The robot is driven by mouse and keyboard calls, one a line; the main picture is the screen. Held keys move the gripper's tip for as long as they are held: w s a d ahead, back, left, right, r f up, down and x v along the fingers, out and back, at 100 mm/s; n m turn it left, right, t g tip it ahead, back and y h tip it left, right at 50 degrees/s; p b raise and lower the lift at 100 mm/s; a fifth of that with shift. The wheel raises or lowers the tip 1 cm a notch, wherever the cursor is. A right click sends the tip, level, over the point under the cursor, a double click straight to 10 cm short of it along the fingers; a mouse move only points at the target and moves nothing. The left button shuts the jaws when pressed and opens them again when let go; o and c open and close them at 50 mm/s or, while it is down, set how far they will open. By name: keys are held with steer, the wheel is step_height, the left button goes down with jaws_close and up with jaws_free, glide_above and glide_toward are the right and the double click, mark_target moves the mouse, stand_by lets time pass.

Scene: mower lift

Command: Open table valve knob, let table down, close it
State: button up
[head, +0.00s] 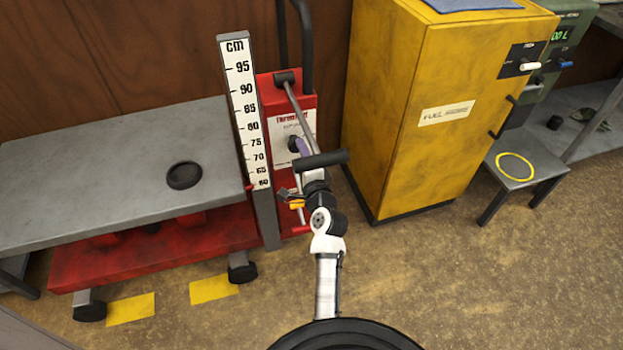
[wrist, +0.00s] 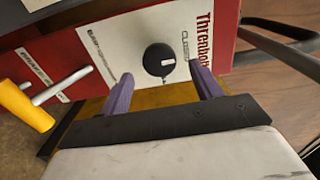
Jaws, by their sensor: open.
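The black valve knob (wrist: 158,60) sits on a white label panel (wrist: 105,48) on the red lift column. Its white mark faces right, toward the word CLOSED. In the head view the knob (head: 293,143) is partly hidden by my gripper (head: 304,148). In the wrist view my gripper (wrist: 163,85) is open and empty, its purple fingers below the knob in the picture, apart from it and spread wider than it. The grey lift table (head: 110,165) is at left, beside the cm scale (head: 243,110); a red pointer (head: 250,187) is near the 60 mark.
A black round pad (head: 184,175) lies on the table. A yellow fuel cabinet (head: 440,110) stands close at right. The floor in front is clear.

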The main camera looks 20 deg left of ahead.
steer(key=b+v, duration=0.1)
steer(key=v, duration=1)
steer(key=shift+b, duration=0.35)
steer(key=shift+w, duration=0.1)
